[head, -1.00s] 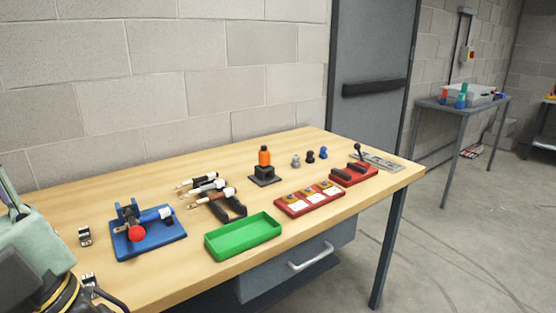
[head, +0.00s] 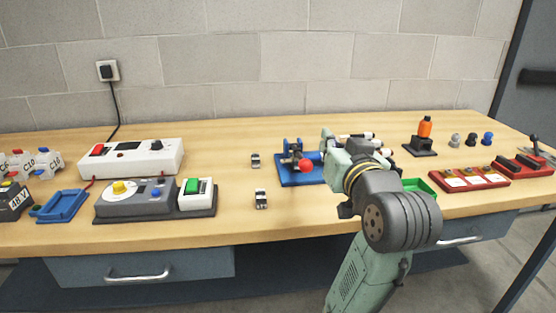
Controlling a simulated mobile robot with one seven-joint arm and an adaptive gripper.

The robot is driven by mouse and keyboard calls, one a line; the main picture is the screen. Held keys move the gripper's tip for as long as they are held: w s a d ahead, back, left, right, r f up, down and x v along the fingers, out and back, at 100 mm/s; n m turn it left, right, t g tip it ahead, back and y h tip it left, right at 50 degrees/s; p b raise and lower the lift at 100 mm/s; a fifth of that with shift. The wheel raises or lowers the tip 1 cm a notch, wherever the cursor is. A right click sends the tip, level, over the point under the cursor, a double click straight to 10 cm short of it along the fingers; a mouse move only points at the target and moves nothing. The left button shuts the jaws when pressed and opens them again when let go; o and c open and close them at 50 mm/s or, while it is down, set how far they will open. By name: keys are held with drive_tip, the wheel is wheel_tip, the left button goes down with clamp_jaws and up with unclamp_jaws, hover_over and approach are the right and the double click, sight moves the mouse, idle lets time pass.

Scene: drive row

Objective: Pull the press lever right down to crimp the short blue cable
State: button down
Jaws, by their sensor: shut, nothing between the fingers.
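The press (head: 283,178) is a blue base with blue uprights towards the back of the bench. Its lever ends in a red ball knob (head: 306,165), which shows in front of the uprights; how far down the lever stands is hard to tell. My arm crosses the view just right of the press and covers its right side. My gripper's fingers do not show; the arm hides that end. The short blue cable cannot be made out here. Part of a group of tools or cables with white ends (head: 367,136) shows behind my arm.
Two small metal clips (head: 261,199) lie left of the press. A grey control box (head: 138,203) and a white power unit (head: 135,160) stand further left. A green tray (head: 422,186) is partly behind my arm. A red block with several cells (head: 470,178) lies right.

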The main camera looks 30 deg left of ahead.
drive_tip(key=d+f, duration=0.1)
drive_tip(key=f, duration=0.1)
drive_tip(key=p, duration=0.2)
hover_over(311, 164)
drive_tip(key=s+d, duration=0.2)
drive_tip(key=f, duration=0.1)
drive_tip(key=shift+g+h, duration=0.3)
drive_tip(key=shift+g, duration=0.1)
drive_tip(key=f, duration=0.3)
drive_tip(key=w+a+f, duration=0.1)
drive_tip(key=shift+f, duration=0.15)
drive_tip(key=shift+s+d+f+t+b, duration=0.15)
drive_tip(key=shift+s+f+t+b, duration=0.1)
drive_tip(key=shift+f+b, duration=0.75)
drive_tip(key=shift+s+d+f+t+b, duration=0.15)
drive_tip(key=shift+s+f+b, duration=0.1)
drive_tip(key=shift+f+b, duration=0.7)
drive_tip(key=shift+r, duration=0.15)
